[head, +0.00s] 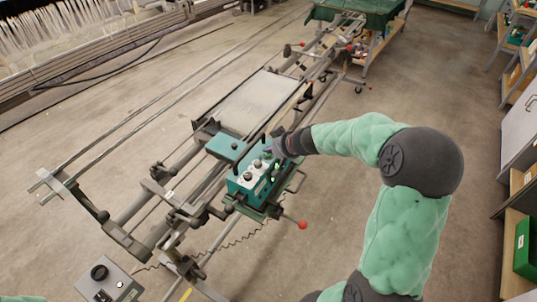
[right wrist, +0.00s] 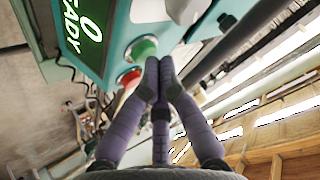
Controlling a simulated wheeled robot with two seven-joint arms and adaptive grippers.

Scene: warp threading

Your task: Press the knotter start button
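The teal knotter box (head: 250,182) sits on the metal frame in the middle of the head view. In the right wrist view its panel (right wrist: 112,20) carries a lit green display (right wrist: 82,25) reading "READY" and 0. A green button (right wrist: 141,49) and a red button (right wrist: 130,77) stick out beside the display. My right gripper (head: 273,147) is at the far right end of the box. In the right wrist view its fingertips (right wrist: 160,66) are together, empty, right beside the green button. I cannot tell whether they touch it. My left gripper is not in view.
The long metal frame (head: 150,186) with rails and levers runs diagonally across the floor. A red-knobbed lever (head: 302,225) juts out in front of the box. A grey control box (head: 110,284) stands at the bottom left. Shelves (head: 515,190) line the right edge.

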